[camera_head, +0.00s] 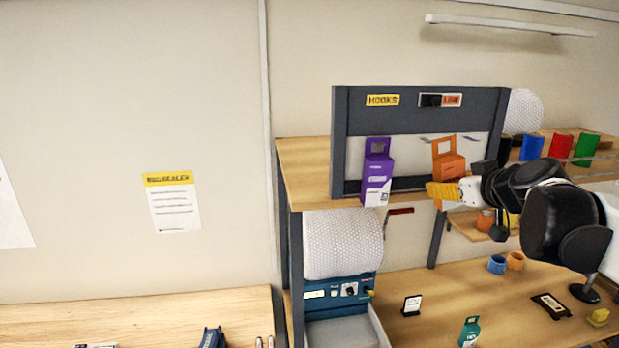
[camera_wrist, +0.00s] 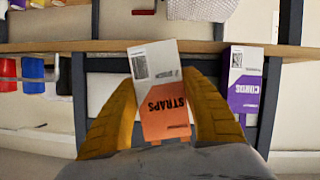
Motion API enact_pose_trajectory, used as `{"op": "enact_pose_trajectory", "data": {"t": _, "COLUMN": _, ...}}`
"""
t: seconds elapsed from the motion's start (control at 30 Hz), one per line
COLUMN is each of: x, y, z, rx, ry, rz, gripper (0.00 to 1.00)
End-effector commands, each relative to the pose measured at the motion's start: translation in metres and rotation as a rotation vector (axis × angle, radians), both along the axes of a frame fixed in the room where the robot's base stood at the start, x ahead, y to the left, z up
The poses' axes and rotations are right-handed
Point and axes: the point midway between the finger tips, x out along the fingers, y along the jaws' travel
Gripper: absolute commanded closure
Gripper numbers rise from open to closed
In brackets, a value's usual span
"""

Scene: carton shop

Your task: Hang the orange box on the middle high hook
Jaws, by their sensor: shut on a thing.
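The orange box (camera_head: 448,163), orange above and white below with a cut-out tab on top, is upright in front of the hook rack (camera_head: 340,130). My gripper (camera_head: 440,191) is at its lower part. In the wrist view the yellow fingers of my gripper (camera_wrist: 163,85) are shut on both sides of the orange box (camera_wrist: 165,118), which reads "STRAPS". Thin hooks (camera_head: 468,139) show beside its tab. I cannot tell whether a hook passes through the tab. A purple box (camera_head: 377,170) hangs at the left of the rack; it also shows in the wrist view (camera_wrist: 245,90).
The rack stands on a wooden shelf (camera_head: 300,165) with a bubble-wrap roll (camera_head: 343,243) below. Blue, red and green bins (camera_head: 560,145) are at the right, behind my arm. The bench (camera_head: 440,310) below holds small items. A gap separates the purple and orange boxes.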

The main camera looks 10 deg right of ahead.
Motion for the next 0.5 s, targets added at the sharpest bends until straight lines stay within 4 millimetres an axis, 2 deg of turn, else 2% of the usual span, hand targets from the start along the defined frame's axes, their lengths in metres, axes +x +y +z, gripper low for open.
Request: {"op": "enact_pose_trajectory", "data": {"t": 0.5, "x": 0.035, "y": 0.001, "z": -0.003, "rx": 0.0, "ry": -0.001, "rz": 0.0, "gripper": 0.83}}
